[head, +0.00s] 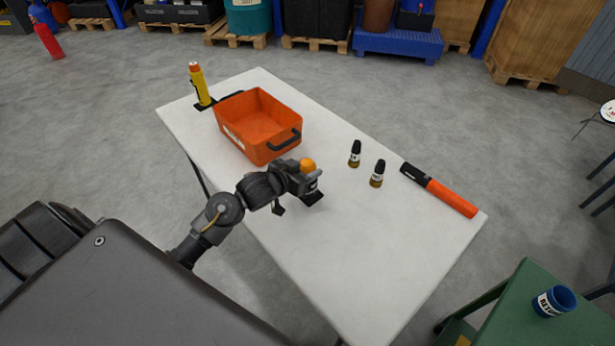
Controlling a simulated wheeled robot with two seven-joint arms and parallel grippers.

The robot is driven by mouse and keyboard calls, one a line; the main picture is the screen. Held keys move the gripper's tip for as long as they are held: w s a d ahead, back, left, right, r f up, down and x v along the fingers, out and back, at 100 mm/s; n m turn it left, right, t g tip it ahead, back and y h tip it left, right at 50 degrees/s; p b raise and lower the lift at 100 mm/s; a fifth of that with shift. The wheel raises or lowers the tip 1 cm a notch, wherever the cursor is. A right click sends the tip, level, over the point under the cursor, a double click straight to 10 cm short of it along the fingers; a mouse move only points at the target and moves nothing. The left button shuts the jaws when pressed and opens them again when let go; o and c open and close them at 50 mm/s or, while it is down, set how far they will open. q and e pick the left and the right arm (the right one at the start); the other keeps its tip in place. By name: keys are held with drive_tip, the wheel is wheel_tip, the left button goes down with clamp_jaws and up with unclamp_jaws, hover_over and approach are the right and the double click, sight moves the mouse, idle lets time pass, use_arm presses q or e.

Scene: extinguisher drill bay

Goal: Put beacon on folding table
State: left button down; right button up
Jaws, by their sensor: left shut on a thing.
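The beacon (308,164), with a rounded orange top, is held in my left gripper (308,184). The gripper is shut on it, and the jaws hide most of its lower part. Both are over the white folding table (355,260), near its left long edge and just in front of the orange bin. I cannot tell whether the beacon touches the tabletop. My right gripper is out of view.
On the table are an orange bin (258,128), a yellow torch-like item (200,86), two small bottles (355,154) (377,173) and an orange-black baton (450,196). The table's near part is clear. A green table (510,300) with a blue cup (553,301) stands lower right.

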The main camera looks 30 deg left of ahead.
use_arm(q)
drive_tip(key=shift+w+f, duration=0.2)
drive_tip(key=shift+f, duration=1.55)
drive_tip(key=c, duration=0.7)
unclamp_jaws()
drive_tip(key=shift+f, duration=0.15)
drive_tip(key=v, duration=1.2)
